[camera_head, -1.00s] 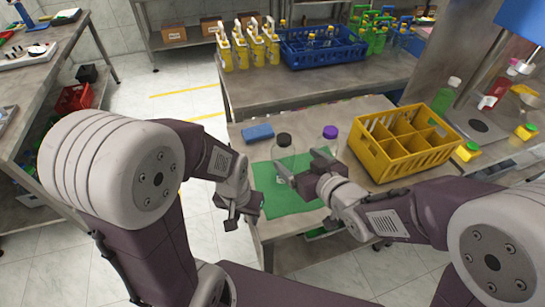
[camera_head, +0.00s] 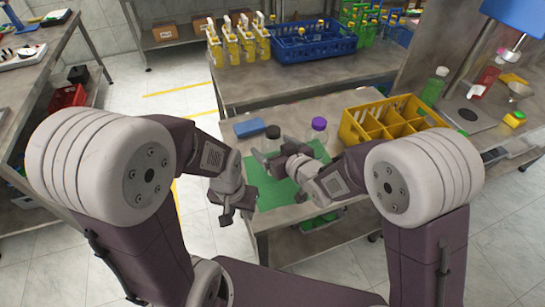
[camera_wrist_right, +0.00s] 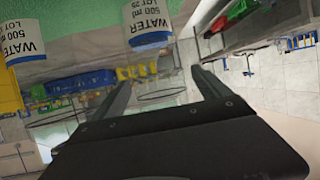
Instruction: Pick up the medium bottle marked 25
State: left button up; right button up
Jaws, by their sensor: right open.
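A clear bottle with a black cap (camera_head: 273,132) stands on the green mat (camera_head: 270,195). A bottle with a purple cap (camera_head: 319,124) stands to its right. My right gripper (camera_head: 274,152) is open at the black-capped bottle and partly hides it. In the right wrist view the open fingers (camera_wrist_right: 158,78) point at a clear bottle whose label (camera_wrist_right: 148,28) reads WATER, 500 ml and seemingly LOT 25. A second WATER 500 ml label (camera_wrist_right: 22,38) shows at the left. My left gripper (camera_head: 230,215) hangs empty at the mat's near left; its jaw gap is unclear.
A blue block (camera_head: 250,128) lies left of the bottles. A yellow divided crate (camera_head: 354,133) stands to their right. A blue crate (camera_head: 305,50) and several yellow pump bottles (camera_head: 232,42) stand on the table behind.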

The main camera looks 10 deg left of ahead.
jog(key=shift+d, duration=0.1)
jog(key=c, duration=1.9)
jog(key=shift+o, duration=0.2)
jog(key=shift+r, duration=0.1)
